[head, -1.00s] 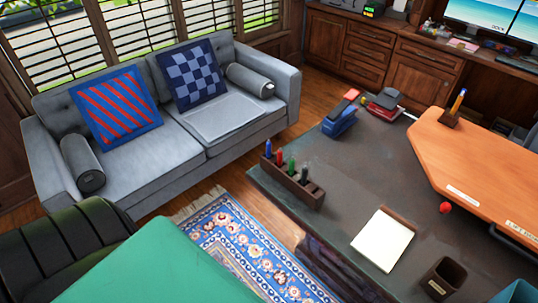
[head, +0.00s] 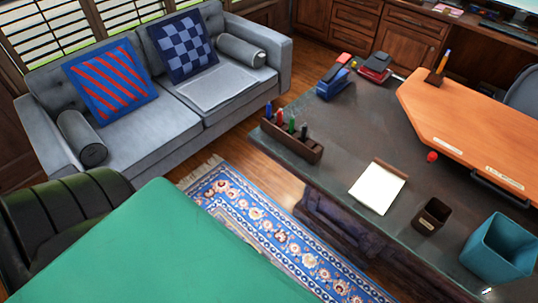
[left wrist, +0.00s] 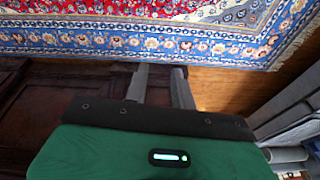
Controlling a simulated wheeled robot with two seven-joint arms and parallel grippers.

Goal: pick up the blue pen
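The blue pen (head: 268,112) stands upright at the left end of a dark wooden pen holder (head: 309,153). A red pen (head: 279,116), a green pen (head: 291,125) and a black pen (head: 303,131) stand beside it in the same holder. The holder sits near the left edge of a dark desk (head: 335,135). My left gripper (left wrist: 160,70) shows only in the left wrist view; its two grey fingers are apart with nothing between them. It hangs over a dark wooden surface near the rug, and the blue pen is not in that view. My right gripper is not seen.
A blue stapler (head: 333,83), a notepad (head: 377,190), a brown cup (head: 433,216) and a teal bin (head: 500,247) stand on the desk. An orange raised board (head: 465,120) covers its right part. A grey sofa (head: 215,115) and patterned rug (head: 240,210) lie left.

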